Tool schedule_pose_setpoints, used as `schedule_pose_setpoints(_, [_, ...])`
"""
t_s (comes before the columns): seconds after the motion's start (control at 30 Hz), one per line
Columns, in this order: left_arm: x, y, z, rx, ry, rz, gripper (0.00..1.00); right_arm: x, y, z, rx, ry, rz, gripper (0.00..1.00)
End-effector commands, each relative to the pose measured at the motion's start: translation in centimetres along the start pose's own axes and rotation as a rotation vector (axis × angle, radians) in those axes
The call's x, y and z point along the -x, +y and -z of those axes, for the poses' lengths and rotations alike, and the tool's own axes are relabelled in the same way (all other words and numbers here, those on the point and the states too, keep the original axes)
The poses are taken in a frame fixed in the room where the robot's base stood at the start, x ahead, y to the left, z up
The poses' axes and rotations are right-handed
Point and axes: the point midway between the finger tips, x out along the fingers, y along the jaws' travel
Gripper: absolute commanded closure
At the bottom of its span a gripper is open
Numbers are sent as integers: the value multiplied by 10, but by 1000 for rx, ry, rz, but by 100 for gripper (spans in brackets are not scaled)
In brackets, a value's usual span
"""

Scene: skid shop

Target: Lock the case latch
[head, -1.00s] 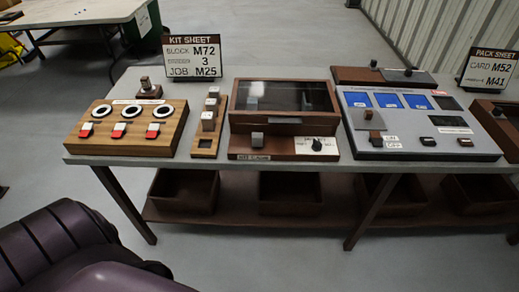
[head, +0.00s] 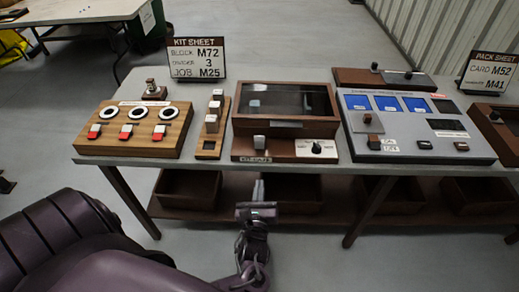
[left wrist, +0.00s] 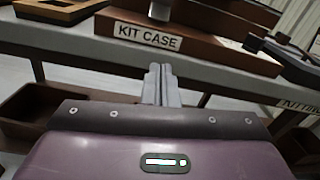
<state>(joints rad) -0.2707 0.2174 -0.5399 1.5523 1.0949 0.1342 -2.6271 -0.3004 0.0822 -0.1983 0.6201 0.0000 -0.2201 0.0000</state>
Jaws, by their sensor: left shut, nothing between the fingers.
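The kit case (head: 285,108) is a brown box with a dark glass lid, lid down, on the table. A small grey block-like latch (head: 259,143) stands on its front ledge at the left, and a black knob (head: 317,148) sits on a white plate to its right. My left gripper (head: 258,190) is shut and empty, below and in front of the table's edge. In the left wrist view my shut fingers (left wrist: 160,84) point up at the KIT CASE label (left wrist: 147,36), apart from it, and the latch's lower part (left wrist: 160,11) shows at the top. My right gripper is out of view.
A wooden block with white rings and red-white switches (head: 134,128) and a narrow slotted holder (head: 213,125) stand left of the case. A grey panel with blue screens (head: 414,128) stands to its right. Brown bins (head: 188,190) fill the shelf below.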

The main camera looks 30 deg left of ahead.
Motion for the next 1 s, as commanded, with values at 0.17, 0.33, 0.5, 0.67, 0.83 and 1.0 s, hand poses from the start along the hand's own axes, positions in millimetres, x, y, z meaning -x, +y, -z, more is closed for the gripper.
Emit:
schedule_pose_setpoints(0.17, [2,-4,-39,-150,-82,-32,100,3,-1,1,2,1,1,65])
schedule_pose_setpoints(0.33, [3,-4,-44,-180,-94,-41,100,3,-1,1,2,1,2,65])
schedule_pose_setpoints(0.5, [3,-4,-44,-178,-93,-40,100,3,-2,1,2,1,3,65])
schedule_pose_setpoints(0.67, [-4,-4,-44,-178,-93,-40,100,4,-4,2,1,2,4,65])
schedule_pose_setpoints(0.83, [-29,-3,-48,-178,-95,-41,100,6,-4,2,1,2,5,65])
schedule_pose_setpoints(1.0, [-61,-2,-51,-178,-95,-40,100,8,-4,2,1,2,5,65])
